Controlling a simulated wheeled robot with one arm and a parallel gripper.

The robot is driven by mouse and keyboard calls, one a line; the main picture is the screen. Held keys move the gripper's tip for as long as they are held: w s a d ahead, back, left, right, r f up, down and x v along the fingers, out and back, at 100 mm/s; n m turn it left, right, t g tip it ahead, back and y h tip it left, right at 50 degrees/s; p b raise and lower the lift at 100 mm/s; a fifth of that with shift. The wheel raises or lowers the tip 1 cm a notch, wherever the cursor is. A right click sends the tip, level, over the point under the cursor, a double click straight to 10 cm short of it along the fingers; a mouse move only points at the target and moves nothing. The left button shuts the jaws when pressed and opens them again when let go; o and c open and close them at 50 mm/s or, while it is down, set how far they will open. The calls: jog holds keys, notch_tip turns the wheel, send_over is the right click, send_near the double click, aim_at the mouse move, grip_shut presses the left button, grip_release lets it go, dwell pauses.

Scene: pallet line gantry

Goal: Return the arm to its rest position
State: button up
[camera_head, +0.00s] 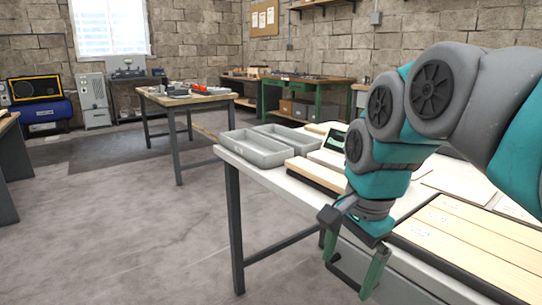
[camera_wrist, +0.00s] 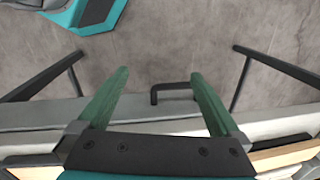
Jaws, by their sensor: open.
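My arm reaches in from the right of the head view, bent, with its wrist low over the front edge of the white-topped table (camera_head: 270,177). My gripper (camera_head: 350,284) points down at that edge. In the wrist view its two green fingers (camera_wrist: 160,75) stand wide apart with nothing held between them. A dark bent bar (camera_wrist: 172,87) shows between the fingers in that view, beyond the table edge. Whether it touches a finger I cannot tell.
Grey trays (camera_head: 255,150) and pale boards (camera_head: 470,240) lie on the table near my arm. A second table (camera_head: 187,101) with items stands farther back. A green workbench (camera_head: 318,97) is by the back wall. Open floor (camera_head: 130,220) lies to the left.

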jog(key=s+d+f+n+g+h, duration=0.1)
jog(key=s+d+f+n+g, duration=0.1)
jog(key=s+f+n, duration=1)
jog(key=s+f, duration=0.5)
jog(key=s, duration=0.1)
jog(key=shift+s+d+f+g, duration=0.2)
jog(key=shift+s+f+g, duration=0.1)
jog(key=shift+g, duration=0.1)
